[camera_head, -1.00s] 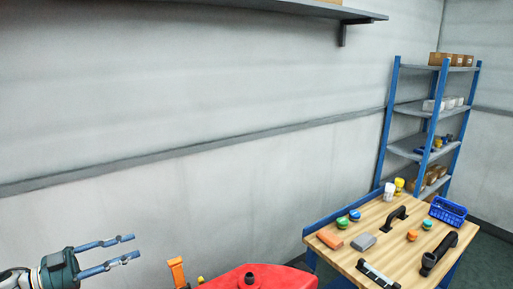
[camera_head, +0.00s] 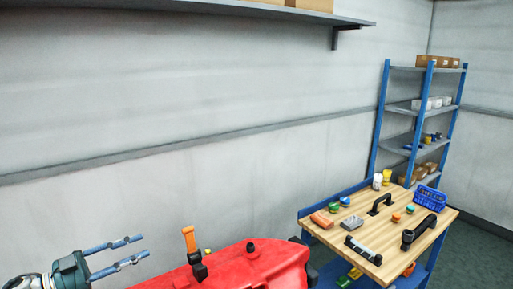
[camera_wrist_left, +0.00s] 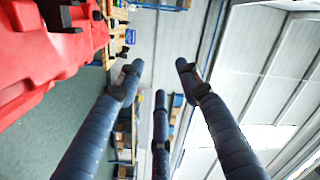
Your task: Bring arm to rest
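My left gripper (camera_head: 138,250) is at the lower left of the head view, in front of the grey wall. Its blue-grey fingers are spread apart with nothing between them. In the left wrist view the fingers (camera_wrist_left: 160,80) are also apart and empty, pointing out into the room. The red scrubber machine (camera_head: 235,268) is to the right of the gripper in the head view, with a gap between them. It also shows at the upper left of the left wrist view (camera_wrist_left: 50,50). My right gripper is not in view.
A wood-topped workbench (camera_head: 348,222) holds brushes, caps, sponges and a blue basket (camera_head: 429,198). A blue shelf rack (camera_head: 378,125) stands in the corner. A wall shelf (camera_head: 290,14) is overhead. An orange-handled lever (camera_head: 189,240) rises from the machine. The space before the wall is clear.

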